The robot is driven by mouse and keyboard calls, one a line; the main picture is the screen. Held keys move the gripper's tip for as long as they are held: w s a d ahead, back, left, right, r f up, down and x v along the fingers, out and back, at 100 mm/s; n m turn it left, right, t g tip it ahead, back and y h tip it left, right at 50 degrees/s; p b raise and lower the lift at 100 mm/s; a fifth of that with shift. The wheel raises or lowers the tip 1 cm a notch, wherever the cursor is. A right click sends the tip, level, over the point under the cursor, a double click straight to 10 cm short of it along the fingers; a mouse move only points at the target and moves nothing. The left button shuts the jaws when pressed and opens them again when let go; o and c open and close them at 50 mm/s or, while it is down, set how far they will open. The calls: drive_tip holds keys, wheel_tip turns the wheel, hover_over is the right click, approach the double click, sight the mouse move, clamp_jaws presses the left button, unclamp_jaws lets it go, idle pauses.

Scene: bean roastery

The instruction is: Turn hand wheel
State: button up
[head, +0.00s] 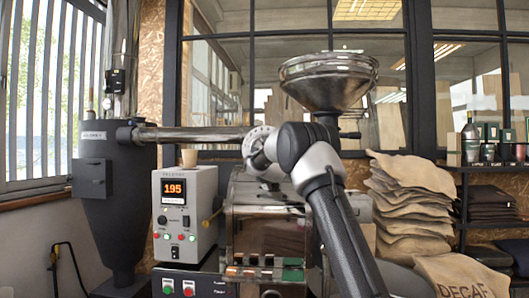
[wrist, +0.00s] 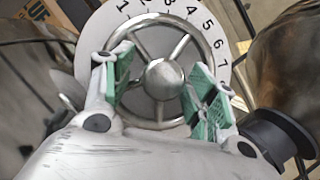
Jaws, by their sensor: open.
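The hand wheel (wrist: 163,76) is silver, with a round rim, several spokes and a domed hub, in the middle of the wrist view. Behind it is a white dial plate (wrist: 225,45) with black numbers around its edge. My gripper (wrist: 162,70) is open, its green-padded fingers on the left and right of the hub. The fingers overlap the wheel in the picture; I cannot tell if they touch it. In the head view, part of the white dial (head: 255,138) shows left of my wrist, which hides most of the wheel and my fingers.
A control box (head: 186,214) with a red display reading 195 and a paper cup (head: 189,157) on top stands left. A steel hopper (head: 328,80) rises above. A dark cyclone (head: 115,185) with a pipe is far left. Stacked sacks (head: 400,205) and a shelf (head: 490,165) are right.

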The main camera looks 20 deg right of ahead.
drive_tip(key=v, duration=1.2)
